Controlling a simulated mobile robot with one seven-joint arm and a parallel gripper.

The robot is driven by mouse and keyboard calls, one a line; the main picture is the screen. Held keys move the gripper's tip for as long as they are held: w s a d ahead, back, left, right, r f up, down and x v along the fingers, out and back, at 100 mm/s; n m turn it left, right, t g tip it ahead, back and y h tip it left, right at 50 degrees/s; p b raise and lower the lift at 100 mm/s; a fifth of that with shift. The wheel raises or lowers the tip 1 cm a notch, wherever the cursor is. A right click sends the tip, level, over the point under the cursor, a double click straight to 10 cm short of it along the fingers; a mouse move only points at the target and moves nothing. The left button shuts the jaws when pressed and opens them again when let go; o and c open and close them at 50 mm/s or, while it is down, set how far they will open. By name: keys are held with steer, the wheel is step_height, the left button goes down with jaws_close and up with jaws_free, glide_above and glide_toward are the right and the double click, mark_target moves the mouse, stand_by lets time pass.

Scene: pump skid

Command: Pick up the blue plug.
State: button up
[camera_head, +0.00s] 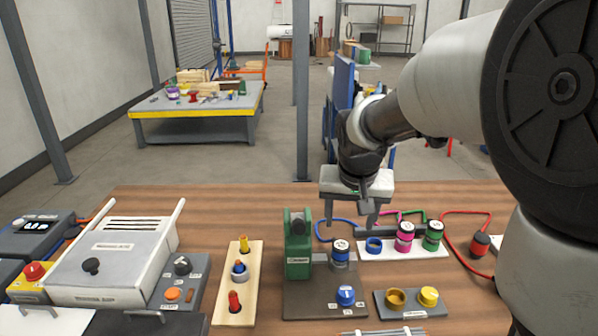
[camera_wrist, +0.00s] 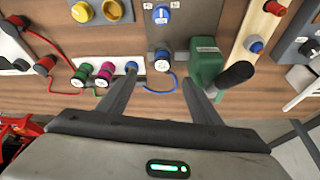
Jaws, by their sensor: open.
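The blue plug (camera_head: 341,254) stands upright on the dark base plate, right of the green pump body. It has a pale marked top and a blue cable at its back. In the wrist view the plug (camera_wrist: 162,61) lies just beyond the gap between my fingertips. My gripper (camera_head: 350,222) is open and empty, pointing down behind and above the plug; its two spread fingers also show in the wrist view (camera_wrist: 159,80). I see no contact with the plug. An empty blue ring socket (camera_head: 374,245) sits on the white strip to the right.
The green pump (camera_head: 298,247) stands close left of the plug. A blue knob (camera_head: 346,295) is in front. Magenta (camera_head: 404,236) and green (camera_head: 433,236) plugs stand on the strip, with a red plug (camera_head: 480,244) farther right. Loose cables cross behind. Bare wood shows left of the pump.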

mark_target(341, 247)
steer(key=x, duration=0.4)
steer(key=w+b+x, duration=0.1)
steer(key=x, duration=0.4)
steer(key=b+x, duration=0.1)
steer(key=x, duration=0.4)
steer(key=shift+w+a+r, duration=0.15)
steer(key=shift+a+r, duration=0.05)
steer(key=shift+a, duration=0.2)
steer(key=b+x, duration=0.1)
steer(key=x, duration=0.4)
steer(key=shift+d+f, duration=0.1)
steer(key=shift+f, duration=0.1)
steer(key=c, duration=1.4)
steer(key=shift+o, duration=0.2)
step_height(341, 247, up, 10)
steer(key=shift+r+p, duration=0.1)
steer(key=shift+p, duration=0.75)
